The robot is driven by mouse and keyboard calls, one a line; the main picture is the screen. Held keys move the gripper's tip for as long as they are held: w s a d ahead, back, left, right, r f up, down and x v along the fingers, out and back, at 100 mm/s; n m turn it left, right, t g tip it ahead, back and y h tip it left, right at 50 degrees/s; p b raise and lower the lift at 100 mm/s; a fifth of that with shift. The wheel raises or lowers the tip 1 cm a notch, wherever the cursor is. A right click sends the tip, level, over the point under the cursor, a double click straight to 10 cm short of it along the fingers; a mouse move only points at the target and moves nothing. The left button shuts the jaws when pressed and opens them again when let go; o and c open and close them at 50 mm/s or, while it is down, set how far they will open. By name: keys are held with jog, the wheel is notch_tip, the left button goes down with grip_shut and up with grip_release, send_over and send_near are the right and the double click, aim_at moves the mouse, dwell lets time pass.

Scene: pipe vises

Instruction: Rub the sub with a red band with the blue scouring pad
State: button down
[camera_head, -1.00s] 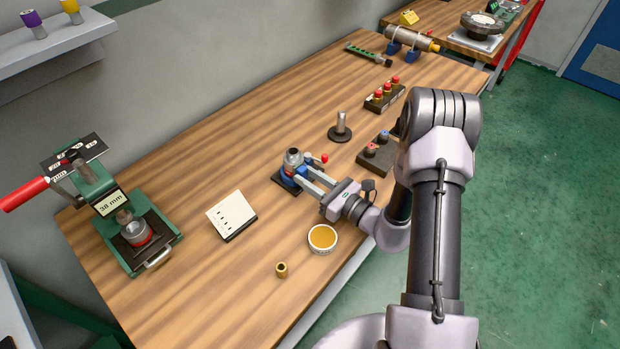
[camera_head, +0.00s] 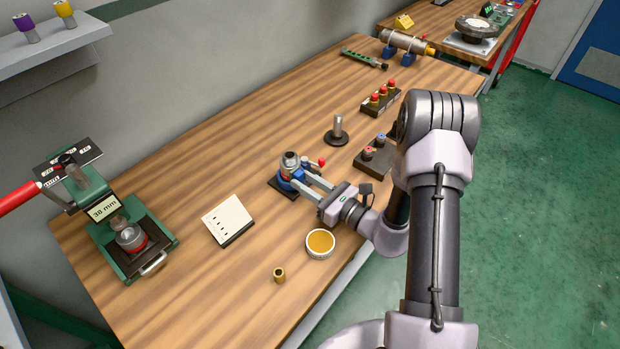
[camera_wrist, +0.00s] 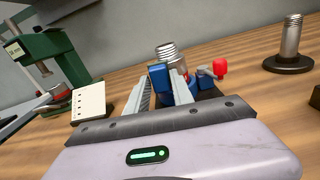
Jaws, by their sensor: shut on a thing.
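A grey metal threaded sub (camera_head: 290,159) stands upright in a small blue vise (camera_head: 286,184) on the bench. A reddish band shows low on it in the head view. The sub's threaded top also shows in the wrist view (camera_wrist: 167,51). My gripper (camera_head: 306,181) reaches to the vise from the right. It is shut on a blue block, apparently the scouring pad (camera_wrist: 159,77), between its fingers, in front of the sub. I cannot tell whether the pad touches the sub. Another sub with a red band (camera_head: 132,240) sits in the green press at the left.
The green press (camera_head: 105,208) with a red lever stands left. A white card (camera_head: 228,217), a dish of amber stuff (camera_head: 320,241) and a brass fitting (camera_head: 279,274) lie nearer. A metal post (camera_head: 338,128) and dark holder blocks (camera_head: 381,97) stand behind. Bench between card and vise is clear.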

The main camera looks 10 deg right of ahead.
jog(key=shift+b+v, duration=0.5)
jog(key=shift+v, duration=2.5)
jog(key=shift+d, duration=0.1)
jog(key=shift+v, duration=1.5)
jog(key=shift+x, duration=3.6)
jog(key=shift+x, duration=1.1)
jog(key=shift+d, duration=0.1)
